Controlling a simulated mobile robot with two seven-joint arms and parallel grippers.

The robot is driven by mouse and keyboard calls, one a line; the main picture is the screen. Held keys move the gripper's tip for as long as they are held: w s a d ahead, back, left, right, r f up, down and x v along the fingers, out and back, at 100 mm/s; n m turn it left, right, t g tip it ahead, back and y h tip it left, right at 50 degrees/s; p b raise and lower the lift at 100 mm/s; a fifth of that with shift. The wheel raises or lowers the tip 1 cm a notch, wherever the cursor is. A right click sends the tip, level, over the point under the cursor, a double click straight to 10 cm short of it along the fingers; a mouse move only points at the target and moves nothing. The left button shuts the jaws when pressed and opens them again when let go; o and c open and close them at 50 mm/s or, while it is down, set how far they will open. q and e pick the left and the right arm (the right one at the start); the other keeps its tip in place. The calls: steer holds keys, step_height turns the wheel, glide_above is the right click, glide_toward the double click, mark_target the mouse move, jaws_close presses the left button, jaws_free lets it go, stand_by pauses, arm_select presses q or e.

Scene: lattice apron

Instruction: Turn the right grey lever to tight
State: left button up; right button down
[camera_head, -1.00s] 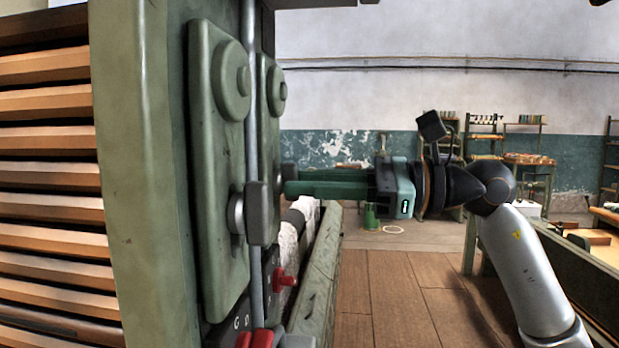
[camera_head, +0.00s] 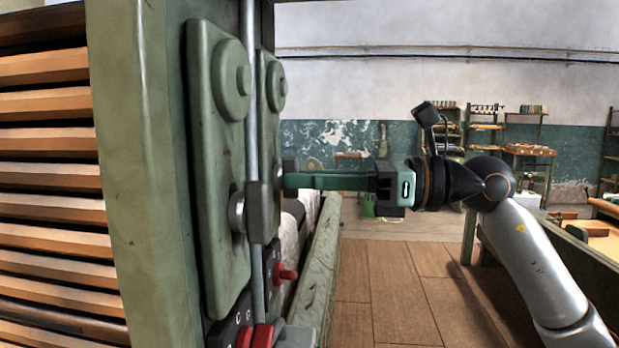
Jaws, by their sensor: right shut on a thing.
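Two green plates stand side by side on the machine's upright, seen at a steep angle. The near plate (camera_head: 212,150) carries a grey lever (camera_head: 257,212), which hangs down from its round hub. The far plate (camera_head: 270,130) carries the right grey lever (camera_head: 290,166), of which only a small dark grey part shows at the fingertips. My right gripper (camera_head: 290,182) comes in level from the right, its green fingers shut on the right grey lever. The fingers hide most of this lever, so its exact angle cannot be told. My left gripper is not in view.
A vertical grey rod (camera_head: 251,110) runs in front of the plates. Red knobs (camera_head: 286,273) and red parts (camera_head: 262,335) sit below. A green beam (camera_head: 322,265) runs along the floor side. Wooden slats (camera_head: 45,180) fill the left. Open floor lies under my right arm.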

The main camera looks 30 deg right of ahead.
steer(key=c, duration=0.9)
jaws_free()
steer(key=shift+o, duration=0.2)
arm_select(q)
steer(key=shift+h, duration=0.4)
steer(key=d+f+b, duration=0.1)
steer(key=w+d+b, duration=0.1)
steer(key=b, duration=0.1)
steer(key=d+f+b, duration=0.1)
steer(key=b, duration=0.1)
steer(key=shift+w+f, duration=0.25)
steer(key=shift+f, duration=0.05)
arm_select(e)
steer(key=v, duration=1.2)
steer(key=shift+s+d, duration=0.2)
steer(key=shift+d, duration=0.05)
